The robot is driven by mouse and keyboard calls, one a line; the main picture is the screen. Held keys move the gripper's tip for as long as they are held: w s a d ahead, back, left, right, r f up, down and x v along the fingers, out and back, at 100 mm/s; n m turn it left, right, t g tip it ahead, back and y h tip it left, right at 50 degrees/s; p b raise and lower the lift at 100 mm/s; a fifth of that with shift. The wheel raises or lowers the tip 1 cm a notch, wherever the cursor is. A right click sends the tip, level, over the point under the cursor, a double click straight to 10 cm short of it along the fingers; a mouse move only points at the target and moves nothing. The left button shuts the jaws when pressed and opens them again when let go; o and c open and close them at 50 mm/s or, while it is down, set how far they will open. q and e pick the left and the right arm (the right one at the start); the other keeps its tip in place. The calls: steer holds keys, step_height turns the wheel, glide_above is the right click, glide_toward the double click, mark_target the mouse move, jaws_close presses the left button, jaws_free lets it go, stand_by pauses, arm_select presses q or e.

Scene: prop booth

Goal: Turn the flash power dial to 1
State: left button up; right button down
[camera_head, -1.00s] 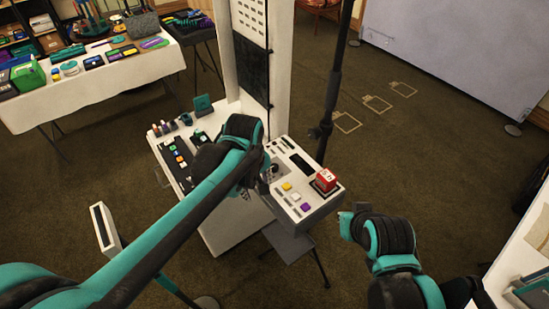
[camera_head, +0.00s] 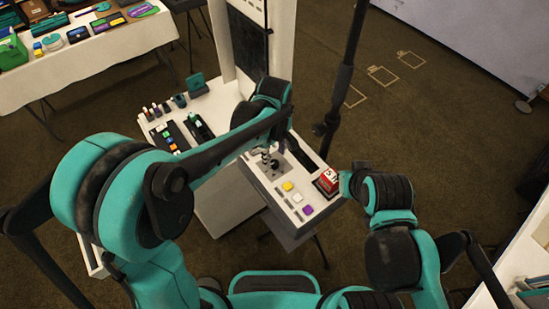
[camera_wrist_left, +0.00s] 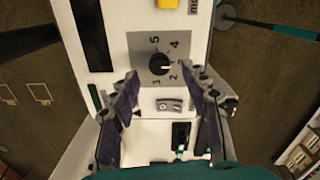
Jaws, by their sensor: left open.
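The flash power dial is a round black knob (camera_wrist_left: 159,64) on a grey plate with printed numbers, including 1, 2, 4 and 5. A pale mark on the knob's right side appears to face between 4 and 2. My left gripper (camera_wrist_left: 161,82) is open, its fingertips below and to either side of the knob, with nothing between them. In the head view, my left gripper (camera_head: 267,158) hangs over the white control box (camera_head: 262,186), close to the dark knob. My right gripper (camera_head: 346,184) is beside the box's right end; its fingers are not clear.
A black pole (camera_head: 338,85) stands behind. A white table (camera_head: 100,62) with many items is at the back left.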

mark_target(275, 162)
arm_select(q)
step_height(275, 162, down, 3)
steer(key=shift+w+r, duration=0.1)
steer(key=shift+w, duration=0.05)
steer(key=shift+f+b, duration=0.3)
steer(key=shift+f, duration=0.25)
jaws_close()
